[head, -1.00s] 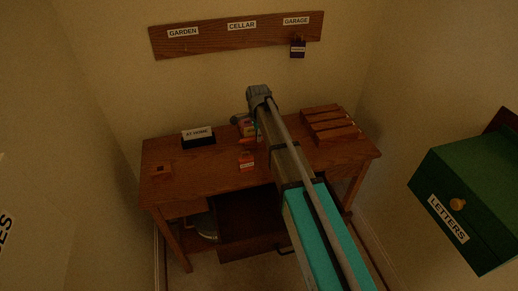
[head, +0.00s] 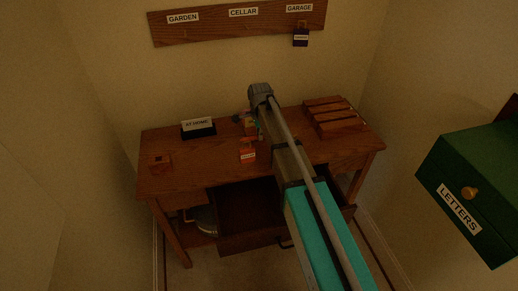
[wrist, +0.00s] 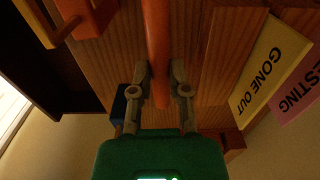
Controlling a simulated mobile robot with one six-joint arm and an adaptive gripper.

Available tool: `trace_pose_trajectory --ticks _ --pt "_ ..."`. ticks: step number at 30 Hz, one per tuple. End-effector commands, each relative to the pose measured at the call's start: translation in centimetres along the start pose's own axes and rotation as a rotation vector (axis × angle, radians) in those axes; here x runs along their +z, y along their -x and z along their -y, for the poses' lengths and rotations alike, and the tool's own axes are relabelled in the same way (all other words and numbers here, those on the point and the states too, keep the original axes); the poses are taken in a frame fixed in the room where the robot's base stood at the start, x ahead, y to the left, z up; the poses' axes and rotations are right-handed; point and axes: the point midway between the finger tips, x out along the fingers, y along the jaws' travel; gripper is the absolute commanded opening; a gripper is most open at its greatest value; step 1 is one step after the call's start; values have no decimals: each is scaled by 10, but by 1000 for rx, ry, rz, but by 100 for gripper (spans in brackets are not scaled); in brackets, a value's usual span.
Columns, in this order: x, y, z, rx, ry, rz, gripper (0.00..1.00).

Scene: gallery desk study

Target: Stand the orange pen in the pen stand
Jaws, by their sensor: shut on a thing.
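The orange pen (wrist: 157,35) runs from the top edge of the wrist view down between my two fingers. My gripper (wrist: 160,72) is shut on it, with a finger on each side. In the head view my arm mostly hides the gripper and I cannot make out the pen clearly. A small wooden block with a dark hole (head: 152,165), seemingly the pen stand, sits at the left end of the desk. It stands to the left of my gripper, well apart from it.
An "AT HOME" card holder (head: 198,129) stands at the desk's back left. An orange tagged item (head: 248,155) lies near the middle front. A slatted wooden rack (head: 334,116) is at the right. The drawer (head: 244,217) hangs open below. A green LETTERS box (head: 470,190) is at far right.

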Motion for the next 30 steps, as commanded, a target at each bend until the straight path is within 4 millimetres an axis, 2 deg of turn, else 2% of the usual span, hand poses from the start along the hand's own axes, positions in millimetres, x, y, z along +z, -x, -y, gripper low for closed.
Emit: trace_pose_trajectory --ticks 1,4,21,30 --pt "0 -9 0 0 0 0 0" --pt "0 -15 0 0 0 0 0" --pt "-1 -19 0 0 -1 0 0" --pt "-2 -39 0 0 -2 0 0"
